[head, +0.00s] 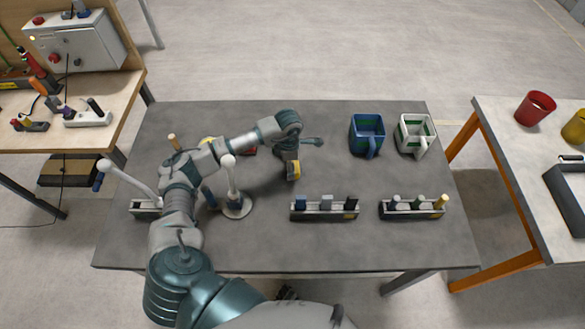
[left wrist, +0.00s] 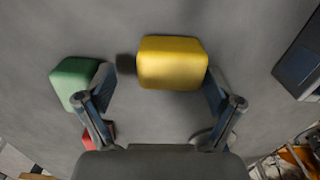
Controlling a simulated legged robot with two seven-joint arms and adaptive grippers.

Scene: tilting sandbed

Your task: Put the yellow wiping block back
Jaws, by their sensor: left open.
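The yellow wiping block (head: 295,172) rests on the dark grey table, just below my left gripper (head: 288,158). In the left wrist view the yellow block (left wrist: 172,62) lies just beyond and partly between the fingertips of my left gripper (left wrist: 158,85). The gripper is open. The right finger is close to the block's right side; whether they touch I cannot tell. The left finger is apart from it, near a green block (left wrist: 73,82). A red piece (left wrist: 88,140) shows partly behind the left finger. My right gripper is not in view.
A blue mug (head: 367,130) and a white-green mug (head: 413,133) stand at the back right. A middle rack (head: 325,215) and a right rack (head: 412,214) hold small pieces along the front. A round-based white stand (head: 236,207) is near my arm. The table between gripper and mugs is mostly clear.

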